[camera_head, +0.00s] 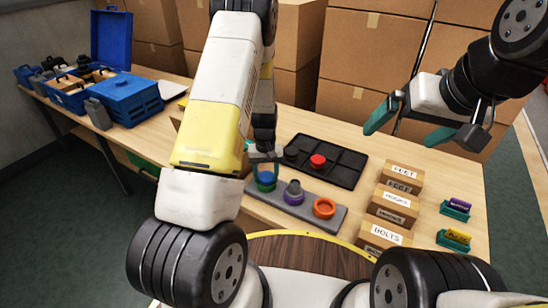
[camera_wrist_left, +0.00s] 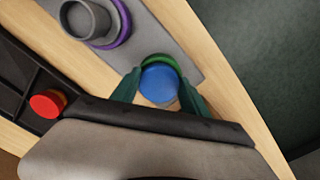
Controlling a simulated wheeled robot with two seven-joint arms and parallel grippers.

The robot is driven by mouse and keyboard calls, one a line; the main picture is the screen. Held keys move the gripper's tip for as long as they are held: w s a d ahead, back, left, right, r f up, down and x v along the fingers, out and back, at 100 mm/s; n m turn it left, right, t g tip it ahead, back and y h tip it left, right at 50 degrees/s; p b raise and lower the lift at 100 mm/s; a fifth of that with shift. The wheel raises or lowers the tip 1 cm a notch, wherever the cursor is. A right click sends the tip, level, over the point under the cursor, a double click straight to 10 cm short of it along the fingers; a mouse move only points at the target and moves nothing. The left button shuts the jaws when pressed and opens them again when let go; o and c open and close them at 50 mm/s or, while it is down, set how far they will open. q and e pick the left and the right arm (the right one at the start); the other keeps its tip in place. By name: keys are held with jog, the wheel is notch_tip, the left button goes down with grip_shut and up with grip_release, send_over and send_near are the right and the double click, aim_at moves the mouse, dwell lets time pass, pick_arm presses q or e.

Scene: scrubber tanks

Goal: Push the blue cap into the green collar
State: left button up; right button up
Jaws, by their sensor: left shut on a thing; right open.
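The blue cap (camera_head: 266,177) is between the teal fingers of my left gripper (camera_head: 264,160), which is shut on it. In the left wrist view the blue cap (camera_wrist_left: 160,85) lies between the fingertips (camera_wrist_left: 158,88). The green collar (camera_head: 264,187) stands at the left end of a grey bar (camera_head: 338,216). The cap is right over the collar; I cannot tell how far it sits inside. In the left wrist view only the far rim of the green collar (camera_wrist_left: 168,61) shows past the cap. My right gripper (camera_head: 410,126) is open and empty above the table's right side.
A purple collar (camera_head: 294,198) with a grey piece in it and an orange collar (camera_head: 324,208) share the bar. Behind is a black tray (camera_head: 342,165) with a red cap (camera_head: 318,161). Labelled boxes (camera_head: 393,206) stand right. Blue bins (camera_head: 128,94) stand far left.

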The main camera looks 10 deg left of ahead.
pick_arm(q)
jog(key=shift+c, duration=0.6)
jog(key=o, duration=1.5)
jog(key=shift+o, duration=0.4)
jog(key=o, duration=0.4)
jog(key=shift+o, duration=0.2)
jog(key=shift+r, duration=3.45)
